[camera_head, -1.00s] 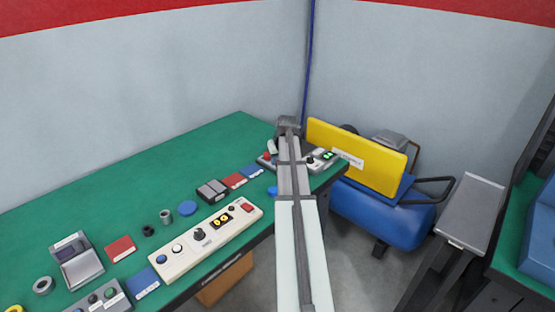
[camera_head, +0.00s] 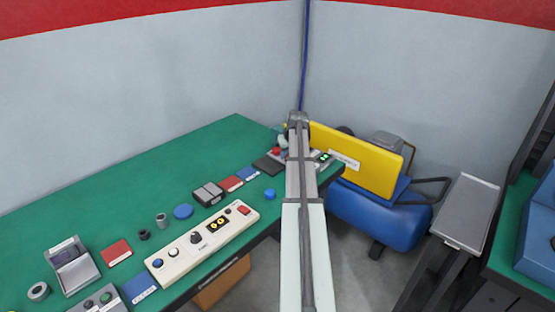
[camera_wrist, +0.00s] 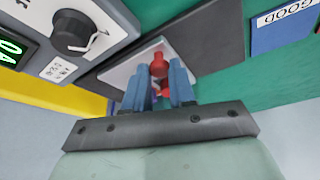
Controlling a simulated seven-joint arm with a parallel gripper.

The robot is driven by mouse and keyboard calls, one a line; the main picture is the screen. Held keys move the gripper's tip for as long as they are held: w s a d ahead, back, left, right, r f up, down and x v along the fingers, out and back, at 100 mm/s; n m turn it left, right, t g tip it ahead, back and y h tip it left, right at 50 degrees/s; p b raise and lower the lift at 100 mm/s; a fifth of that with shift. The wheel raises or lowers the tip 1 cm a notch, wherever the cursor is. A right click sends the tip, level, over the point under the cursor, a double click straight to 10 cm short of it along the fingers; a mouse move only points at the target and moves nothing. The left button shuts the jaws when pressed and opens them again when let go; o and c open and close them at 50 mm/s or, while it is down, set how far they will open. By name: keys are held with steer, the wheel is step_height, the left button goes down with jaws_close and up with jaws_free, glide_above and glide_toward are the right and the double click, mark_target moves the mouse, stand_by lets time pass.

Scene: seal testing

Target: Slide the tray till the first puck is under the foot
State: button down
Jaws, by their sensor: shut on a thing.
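In the wrist view my gripper (camera_wrist: 158,82) has its two blue-grey fingers shut around a red knob (camera_wrist: 159,65). In the head view my arm hides the fingers and much of the tester at the far right of the bench. A small red part (camera_head: 276,151) and a dark flat plate (camera_head: 267,166) show left of my arm. I cannot make out the foot or the pucks under it.
A grey control box with a black dial (camera_wrist: 75,32) and green display stands close to my fingers. A blue GOOD card (camera_wrist: 283,28) lies nearby. A yellow panel (camera_head: 355,158) stands right of my arm. A cream control panel (camera_head: 203,243) lies along the front edge.

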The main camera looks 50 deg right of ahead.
steer(key=shift+w+d, duration=0.1)
steer(key=shift+d, duration=0.55)
steer(key=c, duration=0.9)
jaws_free()
steer(key=shift+c, duration=0.2)
steer(key=shift+a, duration=0.1)
steer(key=shift+r, duration=0.1)
steer(key=v, duration=1.3)
steer(key=shift+s+r, duration=0.25)
steer(key=shift+s, duration=0.1)
steer(key=shift+a, duration=0.1)
